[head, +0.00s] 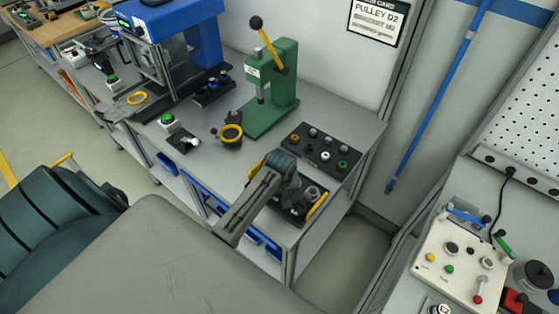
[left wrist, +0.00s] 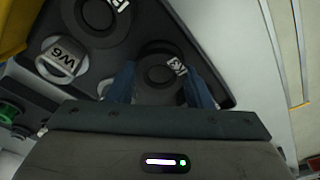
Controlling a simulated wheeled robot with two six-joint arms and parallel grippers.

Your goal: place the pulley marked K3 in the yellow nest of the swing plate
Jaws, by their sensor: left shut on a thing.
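In the left wrist view, my left gripper (left wrist: 160,92) is shut on a dark round pulley (left wrist: 158,74), with a blue finger on each side. Its white label is turned sideways and looks like K3. The pulley is at or just over the black tray (left wrist: 222,88); I cannot tell if it touches. In the head view, my left gripper (head: 291,187) is over this tray, and the arm hides much of it. A yellow ring (head: 136,98) lies on a grey plate (head: 118,109) by the blue press, apparently the swing plate's nest. My right gripper is not in view.
A pulley marked W6 (left wrist: 62,60) and another dark pulley (left wrist: 100,15) sit beside the held one. A black rack of small parts (head: 321,150), a green lever press (head: 272,95), a yellow-rimmed cup (head: 231,132) and the blue press (head: 185,35) share the bench.

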